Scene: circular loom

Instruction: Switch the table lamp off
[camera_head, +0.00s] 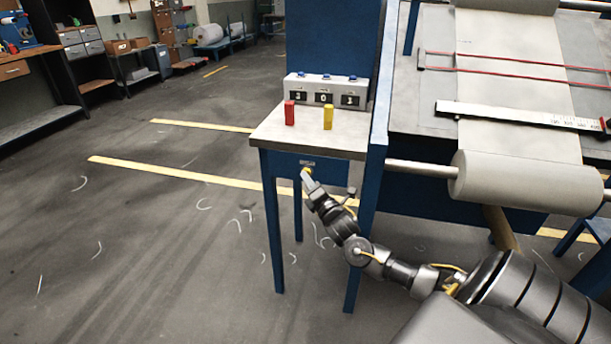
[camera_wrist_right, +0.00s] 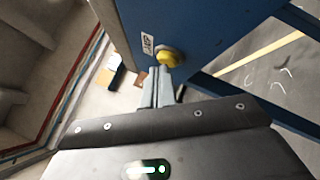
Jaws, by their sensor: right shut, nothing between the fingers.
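A small table with a pale top (camera_head: 262,136) and blue legs stands beside the loom. On the front of its blue apron is a small label (camera_head: 307,162) with a yellow round button just below it, largely hidden by my gripper in the head view. The button (camera_wrist_right: 170,55) and the label (camera_wrist_right: 147,44) show more clearly in the right wrist view. My right gripper (camera_head: 307,177) is shut and empty, its fingertips (camera_wrist_right: 159,73) at or very near the button; I cannot tell whether they touch. No lamp is recognisable in view. My left gripper is not in view.
A red block (camera_head: 289,113) and a yellow block (camera_head: 328,117) stand on the tabletop before a grey counter box (camera_head: 325,90). The loom's pale roll (camera_head: 525,182) and bar are to the right, above my arm. The floor at left is open.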

